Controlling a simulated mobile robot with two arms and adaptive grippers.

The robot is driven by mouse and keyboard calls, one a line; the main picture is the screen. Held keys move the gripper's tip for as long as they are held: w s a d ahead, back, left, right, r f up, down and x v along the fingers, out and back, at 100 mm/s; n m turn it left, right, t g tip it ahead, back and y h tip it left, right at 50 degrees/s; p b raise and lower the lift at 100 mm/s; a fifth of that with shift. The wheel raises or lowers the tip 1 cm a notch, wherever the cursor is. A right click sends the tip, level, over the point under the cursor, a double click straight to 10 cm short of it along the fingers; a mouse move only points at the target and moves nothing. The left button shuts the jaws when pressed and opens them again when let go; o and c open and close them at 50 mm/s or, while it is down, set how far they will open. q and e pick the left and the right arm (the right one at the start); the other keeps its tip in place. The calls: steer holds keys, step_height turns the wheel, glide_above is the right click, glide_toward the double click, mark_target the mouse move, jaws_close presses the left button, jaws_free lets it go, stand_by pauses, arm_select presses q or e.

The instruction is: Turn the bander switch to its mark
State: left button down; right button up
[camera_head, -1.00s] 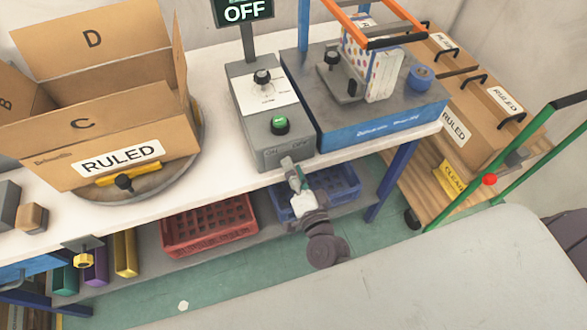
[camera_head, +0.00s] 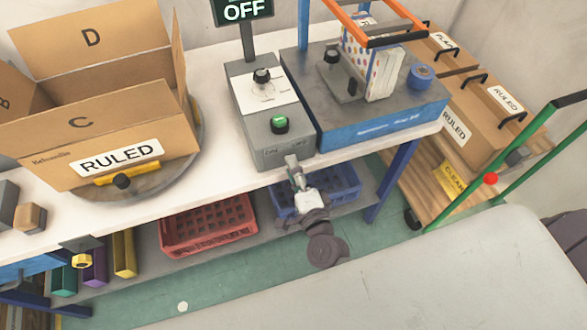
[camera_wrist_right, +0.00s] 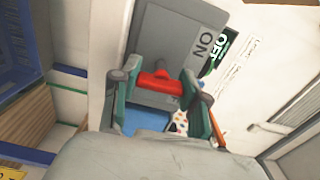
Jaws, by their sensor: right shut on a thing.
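The bander control box (camera_head: 262,150) is a grey box at the front of the table, with ON and OFF lettering on its front face. The red bander switch (camera_wrist_right: 160,84) shows in the right wrist view on that grey face, beside the ON lettering. It lies crosswise between the green fingers of my right gripper (camera_wrist_right: 161,76), which is shut on it. In the head view my right gripper (camera_head: 292,160) is at the box's lower front edge and hides the switch. I cannot make out the switch's mark. My left gripper is out of view.
The box top carries a black knob (camera_head: 262,76) and a green button (camera_head: 279,125). The blue-fronted bander (camera_head: 370,130) stands to the right, holding a dotted pack (camera_head: 372,65). Red (camera_head: 208,228) and blue (camera_head: 335,190) crates sit on the lower shelf. A green-railed cart (camera_head: 500,172) stands right.

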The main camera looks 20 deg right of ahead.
steer(key=o, duration=1.2)
steer(key=shift+c, duration=0.2)
steer(key=shift+s, duration=0.1)
steer(key=s, duration=1.1)
steer(key=shift+s+d, duration=0.25)
steer(key=shift+s, duration=0.15)
